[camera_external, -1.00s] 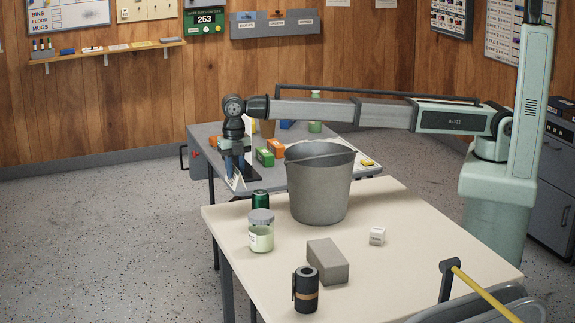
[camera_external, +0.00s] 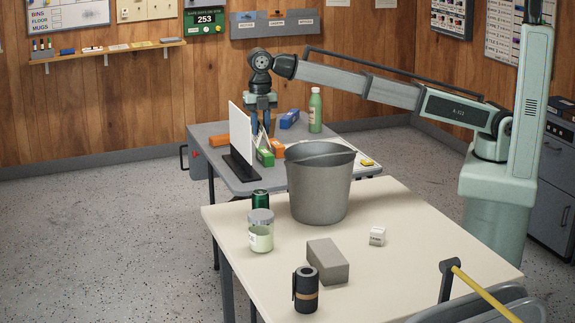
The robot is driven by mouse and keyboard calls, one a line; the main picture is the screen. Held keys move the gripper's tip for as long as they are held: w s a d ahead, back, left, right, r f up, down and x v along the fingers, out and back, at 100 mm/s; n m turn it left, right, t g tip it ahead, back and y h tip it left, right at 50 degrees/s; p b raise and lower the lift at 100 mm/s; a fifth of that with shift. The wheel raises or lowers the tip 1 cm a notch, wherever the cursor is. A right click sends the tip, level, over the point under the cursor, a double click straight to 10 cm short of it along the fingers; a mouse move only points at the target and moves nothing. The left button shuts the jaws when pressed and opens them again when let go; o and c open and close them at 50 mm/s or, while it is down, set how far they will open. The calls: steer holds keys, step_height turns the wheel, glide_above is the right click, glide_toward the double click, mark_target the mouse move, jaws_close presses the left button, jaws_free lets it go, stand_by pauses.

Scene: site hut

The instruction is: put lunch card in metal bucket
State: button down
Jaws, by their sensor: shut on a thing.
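My gripper (camera_external: 262,137) is over the grey table, just right of a white upright panel, with its fingers pointing down. It is shut on the lunch card (camera_external: 261,146), a small white piece showing below the fingertips, partly hidden and too small to read. The metal bucket (camera_external: 319,189) is grey and stands upright on the cream table, nearer the camera and to the right of my gripper. Its mouth faces up and its handle lies across the rim. The bottom inside is hidden.
The white panel (camera_external: 241,132) stands in a black base (camera_external: 240,168) beside my gripper. Green (camera_external: 265,157) and orange (camera_external: 280,146) boxes, a blue box (camera_external: 290,119) and a green bottle (camera_external: 315,110) are around it. A can (camera_external: 260,200) and jar (camera_external: 261,232) stand left of the bucket.

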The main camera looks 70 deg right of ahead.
steer(key=s+d+m, duration=0.2)
steer(key=s+d, duration=0.1)
steer(key=s, duration=0.4)
steer(key=s+d+m, duration=0.1)
steer(key=s+d, duration=0.2)
steer(key=s, duration=0.4)
steer(key=f, duration=2.3)
steer(key=shift+a+f, duration=0.2)
steer(key=shift+a, duration=0.05)
steer(key=c, duration=0.9)
jaws_free()
steer(key=shift+f, duration=0.1)
step_height(320, 180, up, 12)
steer(key=shift+r, duration=0.1)
